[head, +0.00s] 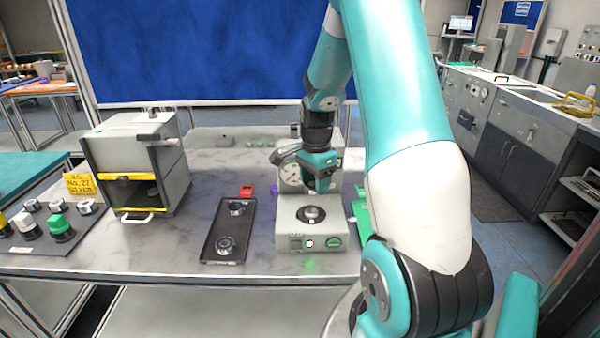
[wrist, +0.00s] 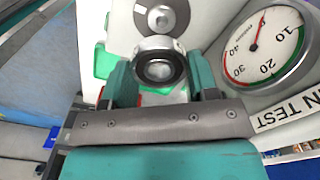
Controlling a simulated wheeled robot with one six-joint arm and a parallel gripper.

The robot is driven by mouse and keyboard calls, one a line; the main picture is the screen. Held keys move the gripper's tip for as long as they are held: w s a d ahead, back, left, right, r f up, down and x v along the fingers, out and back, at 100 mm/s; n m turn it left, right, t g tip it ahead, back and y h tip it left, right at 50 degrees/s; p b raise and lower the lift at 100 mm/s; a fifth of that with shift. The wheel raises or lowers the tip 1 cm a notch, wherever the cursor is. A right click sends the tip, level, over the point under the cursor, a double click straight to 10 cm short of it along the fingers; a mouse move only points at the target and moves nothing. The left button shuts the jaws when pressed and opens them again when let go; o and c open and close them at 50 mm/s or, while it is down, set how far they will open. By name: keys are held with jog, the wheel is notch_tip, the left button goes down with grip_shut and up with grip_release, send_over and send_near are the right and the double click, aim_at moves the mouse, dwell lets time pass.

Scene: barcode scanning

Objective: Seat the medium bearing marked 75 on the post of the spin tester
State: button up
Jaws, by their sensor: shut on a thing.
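My gripper (head: 318,188) hangs above the grey spin tester (head: 290,243). In the wrist view my gripper (wrist: 160,82) is shut on a bearing (wrist: 158,45), a metal ring with a dark face and an open bore. No number can be read on it. The tester's round seat with its post (head: 310,214) shows below my gripper. In the wrist view the post (wrist: 161,18) lies beyond the bearing, and the two look apart. The tester's dial (wrist: 262,45) is beside the gripper.
A black tray (head: 218,225) left of the tester holds two round parts. A grey cabinet with yellow edges (head: 172,165) stands farther left. A dark mat (head: 30,243) at far left carries several parts. Green (head: 361,218) and red (head: 246,190) items are near the tester.

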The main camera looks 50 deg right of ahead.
jog(key=shift+w+f, duration=0.1)
jog(key=shift+w, duration=0.2)
jog(key=shift+a+f, duration=0.15)
jog(key=shift+f, duration=0.05)
jog(key=f+b, duration=0.3)
jog(key=shift+s+d+f, duration=0.1)
jog(key=shift+d+f, duration=0.05)
jog(key=shift+d, duration=0.05)
jog(key=shift+f+b, duration=0.55)
jog(key=shift+f, duration=0.05)
jog(key=shift+f+b, duration=0.35)
jog(key=shift+f, duration=0.75)
dwell(0.9)
jog(key=o, duration=1.4)
jog(key=shift+r, duration=0.1)
